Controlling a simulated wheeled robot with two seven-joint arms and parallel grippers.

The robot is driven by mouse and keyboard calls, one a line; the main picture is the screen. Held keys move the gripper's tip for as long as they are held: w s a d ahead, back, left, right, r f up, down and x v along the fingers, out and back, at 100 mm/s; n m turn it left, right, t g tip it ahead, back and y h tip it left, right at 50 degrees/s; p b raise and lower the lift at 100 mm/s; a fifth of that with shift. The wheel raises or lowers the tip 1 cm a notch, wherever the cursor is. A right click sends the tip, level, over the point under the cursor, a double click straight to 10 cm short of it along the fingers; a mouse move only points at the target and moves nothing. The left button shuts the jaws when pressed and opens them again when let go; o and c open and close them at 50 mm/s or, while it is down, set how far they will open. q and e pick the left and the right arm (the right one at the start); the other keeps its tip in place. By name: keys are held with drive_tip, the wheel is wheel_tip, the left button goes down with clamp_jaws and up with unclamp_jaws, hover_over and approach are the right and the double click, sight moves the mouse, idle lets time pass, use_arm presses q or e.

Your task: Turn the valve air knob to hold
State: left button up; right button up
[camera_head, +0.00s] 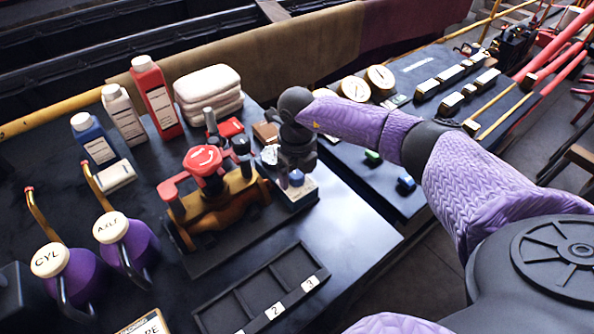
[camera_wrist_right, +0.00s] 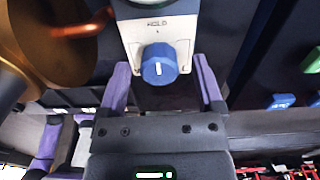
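The blue valve air knob (camera_wrist_right: 158,66) sits on a pale plate (camera_wrist_right: 160,27) marked HOLD in the right wrist view. A short white line on the knob's face runs nearly upright, below the HOLD mark. Other markings on the plate are not readable. In the head view the knob (camera_head: 296,178) shows at the front of the valve unit, below my right gripper (camera_head: 297,150). In the wrist view my right gripper (camera_wrist_right: 160,80) is open, one purple finger on each side of the knob, with visible gaps. My left gripper is out of view.
A brass valve with a red handle (camera_head: 202,160) stands close left of the knob. An empty compartment tray (camera_head: 233,312) lies in front. Oil cans (camera_head: 110,228), bottles (camera_head: 158,98) and folded cloths (camera_head: 208,83) fill the left and back. Bare tabletop (camera_head: 350,240) lies to the right.

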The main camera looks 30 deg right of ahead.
sight(297, 175)
wheel_tip(297, 175, up, 10)
drive_tip(key=p, duration=0.2)
drive_tip(key=shift+s+f, duration=0.1)
idle(0.5)
